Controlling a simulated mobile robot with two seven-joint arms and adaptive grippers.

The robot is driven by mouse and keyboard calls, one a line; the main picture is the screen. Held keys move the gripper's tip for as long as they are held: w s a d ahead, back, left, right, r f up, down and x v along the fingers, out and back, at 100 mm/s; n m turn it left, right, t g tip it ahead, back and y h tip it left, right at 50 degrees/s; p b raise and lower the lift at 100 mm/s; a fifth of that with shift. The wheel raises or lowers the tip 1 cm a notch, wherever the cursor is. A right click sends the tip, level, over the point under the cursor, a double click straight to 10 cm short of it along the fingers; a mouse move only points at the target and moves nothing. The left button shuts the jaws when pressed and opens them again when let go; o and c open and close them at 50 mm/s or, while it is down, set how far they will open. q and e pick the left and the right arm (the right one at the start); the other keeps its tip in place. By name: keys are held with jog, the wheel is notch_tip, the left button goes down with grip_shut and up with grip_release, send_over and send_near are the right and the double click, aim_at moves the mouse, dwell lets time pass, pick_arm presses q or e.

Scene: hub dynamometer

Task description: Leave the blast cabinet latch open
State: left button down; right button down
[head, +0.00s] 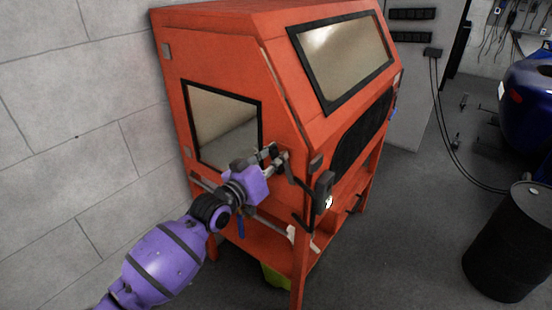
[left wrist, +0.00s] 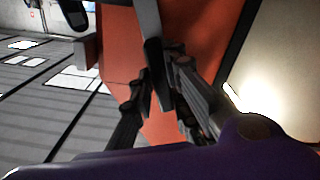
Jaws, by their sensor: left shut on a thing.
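The orange blast cabinet (head: 225,55) stands against the block wall, with a dark-framed window in its side. My left gripper (head: 276,158) is at the side's front edge, just right of that window. In the left wrist view, its two dark fingers (left wrist: 160,95) are shut on a grey bar-shaped latch handle (left wrist: 149,25), whose lower end lies between them. In the head view, the gripper largely hides the latch, so I cannot tell its exact angle. The orange panel (left wrist: 200,45) is close behind the fingers. My right gripper is in neither view.
A dark fitting (head: 323,188) juts from the cabinet's front corner, close right of my left gripper. A black drum (head: 511,245) and a blue car body (head: 530,105) are at the right. Grey floor (head: 410,230) lies clear between cabinet and drum.

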pick_arm(q)
jog(key=m, duration=0.3)
jog(key=shift+m+p, duration=0.35)
jog(key=shift+m, duration=0.35)
jog(key=c, duration=1.7)
grip_release()
jog(key=shift+c, duration=0.2)
jog(key=shift+s, duration=0.1)
jog(key=v, duration=1.2)
